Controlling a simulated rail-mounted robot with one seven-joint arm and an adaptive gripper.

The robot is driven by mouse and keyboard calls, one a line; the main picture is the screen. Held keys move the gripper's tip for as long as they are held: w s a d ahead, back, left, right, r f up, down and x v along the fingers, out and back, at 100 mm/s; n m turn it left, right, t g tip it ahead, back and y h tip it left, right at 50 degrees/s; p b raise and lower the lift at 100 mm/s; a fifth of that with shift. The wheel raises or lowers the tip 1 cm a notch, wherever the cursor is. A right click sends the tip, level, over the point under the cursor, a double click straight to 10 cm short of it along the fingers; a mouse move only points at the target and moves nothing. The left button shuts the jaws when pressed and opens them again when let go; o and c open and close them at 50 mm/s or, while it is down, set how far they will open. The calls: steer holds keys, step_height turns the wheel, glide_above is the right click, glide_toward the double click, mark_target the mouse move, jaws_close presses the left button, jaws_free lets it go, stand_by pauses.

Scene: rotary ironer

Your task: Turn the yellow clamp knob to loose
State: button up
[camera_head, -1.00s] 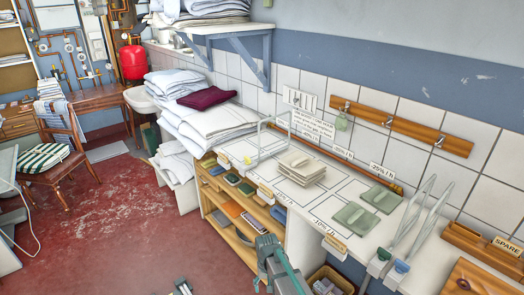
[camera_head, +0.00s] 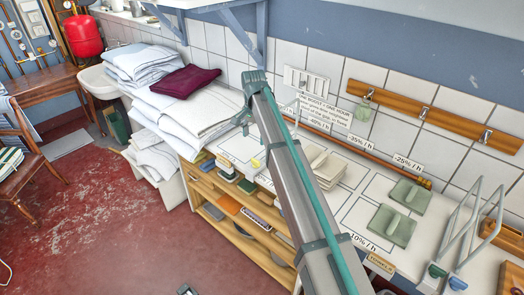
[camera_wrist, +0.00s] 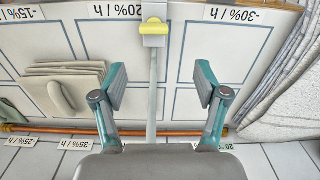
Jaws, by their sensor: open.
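The yellow clamp knob (camera_wrist: 154,27) sits on a white block (camera_wrist: 154,41) at the end of a pale bar (camera_wrist: 153,95), near the top centre of the wrist view. In the head view the yellow knob (camera_head: 256,163) shows small at the counter's front edge, left of my arm. My gripper (camera_wrist: 160,78) is open and empty, its two fingers on either side of the bar in the picture. The knob lies beyond the fingertips, apart from them. In the head view my gripper (camera_head: 243,119) is above the counter; my arm hides part of the counter and frame.
Stacked beige pads (camera_head: 325,165) and green pads (camera_head: 390,225) lie on the counter (camera_head: 350,178). Folded white linen (camera_head: 195,105) is piled at left. Other clamp frames with green (camera_head: 437,270) and blue (camera_head: 457,283) knobs stand at right. A copper pipe (camera_wrist: 50,127) runs along the wall.

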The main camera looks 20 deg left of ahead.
mark_target(255, 160)
steer(key=shift+m, duration=0.4)
steer(key=f+p, duration=0.1)
steer(key=f, duration=0.2)
steer(key=f+p, duration=0.1)
steer(key=f, duration=0.3)
steer(key=s+f+p, duration=0.1)
steer(key=f, duration=0.2)
steer(key=shift+d+f+p, duration=0.25)
steer(key=shift+f+p, duration=0.1)
steer(key=c, duration=1.2)
steer(key=shift+o, duration=0.2)
